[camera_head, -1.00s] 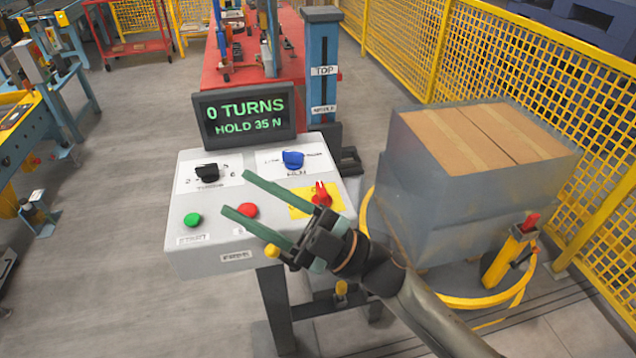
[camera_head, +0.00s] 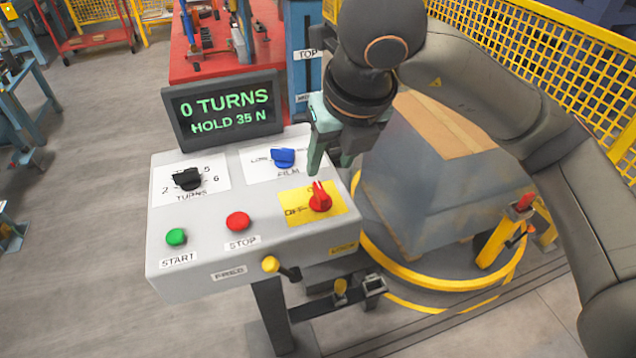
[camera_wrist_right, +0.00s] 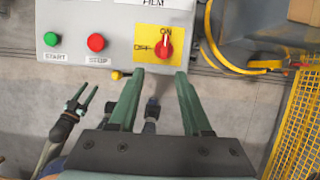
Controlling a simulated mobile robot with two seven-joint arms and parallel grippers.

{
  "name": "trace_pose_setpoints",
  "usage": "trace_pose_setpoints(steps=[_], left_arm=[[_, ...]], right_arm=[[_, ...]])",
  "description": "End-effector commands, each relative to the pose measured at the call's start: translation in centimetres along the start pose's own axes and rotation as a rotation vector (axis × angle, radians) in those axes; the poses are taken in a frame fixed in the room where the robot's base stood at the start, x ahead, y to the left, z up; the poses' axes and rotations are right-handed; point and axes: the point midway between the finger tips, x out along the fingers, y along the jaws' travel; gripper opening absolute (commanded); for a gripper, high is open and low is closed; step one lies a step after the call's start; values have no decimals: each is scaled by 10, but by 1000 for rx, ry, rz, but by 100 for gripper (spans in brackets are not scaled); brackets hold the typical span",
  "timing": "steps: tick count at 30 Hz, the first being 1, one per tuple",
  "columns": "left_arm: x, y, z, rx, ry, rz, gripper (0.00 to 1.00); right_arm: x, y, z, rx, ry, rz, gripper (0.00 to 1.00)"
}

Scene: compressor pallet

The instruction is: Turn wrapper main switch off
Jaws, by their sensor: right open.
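The wrapper main switch (camera_head: 320,198) is a red rotary knob on a yellow plate (camera_head: 296,211) at the right of the grey control panel (camera_head: 205,255). In the right wrist view the knob (camera_wrist_right: 165,46) has its white mark toward ON; OFF is at its left. My right gripper (camera_head: 331,166) is open, its green fingers pointing down near the knob, just behind it in the head view. In the right wrist view its fingertips (camera_wrist_right: 160,73) are apart with nothing between them. My left gripper (camera_wrist_right: 82,98) shows there, lower left, open and empty.
The panel also holds a black turns knob (camera_head: 187,179), blue film knob (camera_head: 283,158), green start button (camera_head: 176,237) and red stop button (camera_head: 238,221). A display (camera_head: 222,108) stands behind. A wrapped carton load (camera_head: 435,165) and yellow fence (camera_head: 540,60) are at right.

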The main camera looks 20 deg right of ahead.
Motion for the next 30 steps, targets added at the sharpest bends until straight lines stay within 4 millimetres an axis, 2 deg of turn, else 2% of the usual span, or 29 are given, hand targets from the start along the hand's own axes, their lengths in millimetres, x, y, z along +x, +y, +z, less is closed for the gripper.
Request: trace_pose_setpoints(steps=[4,8,21,25,30], left_arm=[[1,0,1,0,0,0,50],[2,0,3,-1,-1,0,50],[-2,0,-2,-1,-1,0,50],[-3,0,-2,-1,-1,0,50],[-3,0,-2,-1,-1,0,50]], right_arm=[[3,-6,3,16,-19,-30,49],[19,-6,2,15,-13,-27,49],[102,-8,4,12,-13,-26,49],[115,-8,5,13,-14,-26,49],[122,-8,5,12,-17,-25,49]])
